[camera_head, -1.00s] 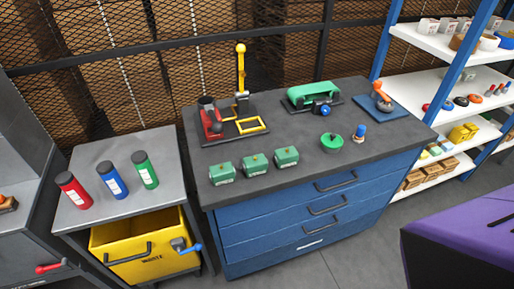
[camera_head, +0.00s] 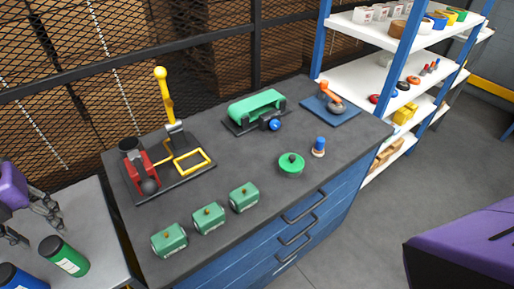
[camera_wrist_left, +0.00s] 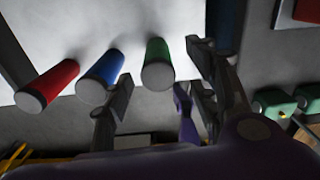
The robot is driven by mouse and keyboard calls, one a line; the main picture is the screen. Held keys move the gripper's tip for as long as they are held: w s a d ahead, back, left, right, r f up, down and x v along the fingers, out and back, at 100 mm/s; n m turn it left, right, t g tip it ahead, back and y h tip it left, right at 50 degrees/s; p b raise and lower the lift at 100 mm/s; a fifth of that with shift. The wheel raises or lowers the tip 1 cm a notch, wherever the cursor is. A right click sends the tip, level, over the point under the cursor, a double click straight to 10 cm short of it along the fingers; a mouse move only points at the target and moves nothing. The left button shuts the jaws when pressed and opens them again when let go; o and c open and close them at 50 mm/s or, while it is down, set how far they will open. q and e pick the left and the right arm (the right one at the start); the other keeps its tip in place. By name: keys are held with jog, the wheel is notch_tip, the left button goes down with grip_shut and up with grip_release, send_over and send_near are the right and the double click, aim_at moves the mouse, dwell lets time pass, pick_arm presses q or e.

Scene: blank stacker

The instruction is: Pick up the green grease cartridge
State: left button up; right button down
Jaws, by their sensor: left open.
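The green grease cartridge (camera_head: 64,257) is a green cylinder with a dark cap and white label. It is on the grey side table (camera_head: 88,217) at the lower left of the head view. In the left wrist view the green cartridge (camera_wrist_left: 157,62) appears between the spread fingers of my left gripper (camera_wrist_left: 159,66). My left gripper (camera_head: 38,228) is open and empty, just behind the cartridge in the head view; I cannot tell whether it touches it. My right gripper is not in view.
A blue cartridge (camera_head: 20,277) is beside the green one, and a red one (camera_wrist_left: 48,85) is farther left in the wrist view. The dark-topped blue workbench (camera_head: 235,220) holds a red-and-yellow press (camera_head: 140,165) and several green boxes (camera_head: 208,217). A mesh fence (camera_head: 60,120) stands behind.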

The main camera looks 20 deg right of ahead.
aim_at(47, 245)
pick_arm(q)
jog(key=shift+w+a, duration=0.2)
jog(key=shift+a, duration=0.1)
jog(key=shift+s+f, duration=0.8)
jog(key=shift+s, duration=0.25)
notch_tip(47, 245, down, 4)
jog(key=shift+d+r+p, duration=0.1)
jog(key=shift+p, duration=0.4)
jog(key=shift+s+f, duration=0.1)
jog(key=shift+f, duration=0.5)
grip_shut()
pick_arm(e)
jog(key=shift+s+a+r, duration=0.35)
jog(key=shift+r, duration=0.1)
